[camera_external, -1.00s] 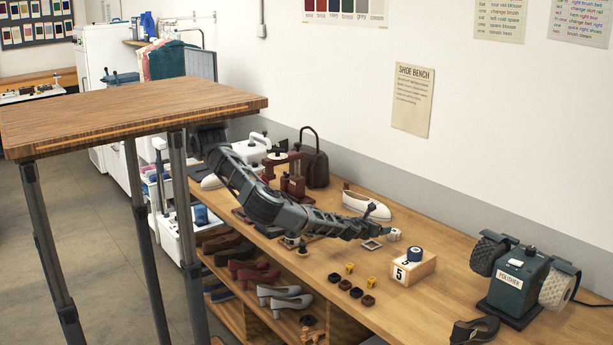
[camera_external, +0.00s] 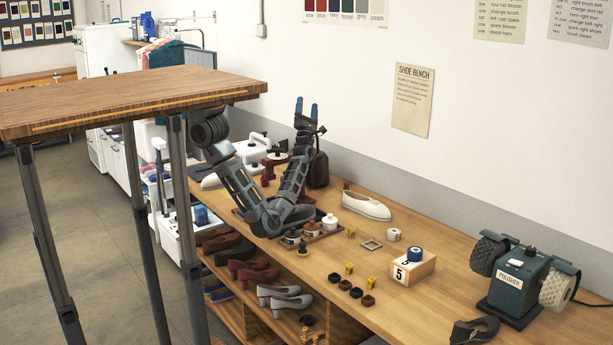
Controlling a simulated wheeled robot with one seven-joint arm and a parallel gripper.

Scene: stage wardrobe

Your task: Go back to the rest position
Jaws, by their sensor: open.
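My gripper (camera_external: 306,108) is raised above the back of the shoe bench, in front of the white wall. Its two blue-tipped fingers point up and stand apart with nothing between them. My dark grey arm hangs from under the wooden top at the left, bends low over the bench and rises to the gripper. It hides part of the things behind it.
The shoe bench (camera_external: 452,262) carries a white shoe (camera_external: 366,206), a numbered wooden block (camera_external: 412,268), a small square frame (camera_external: 371,245), several small pieces and a green polisher (camera_external: 518,285). A dark bag (camera_external: 319,168) stands close behind my forearm. Shoes fill the shelves below.

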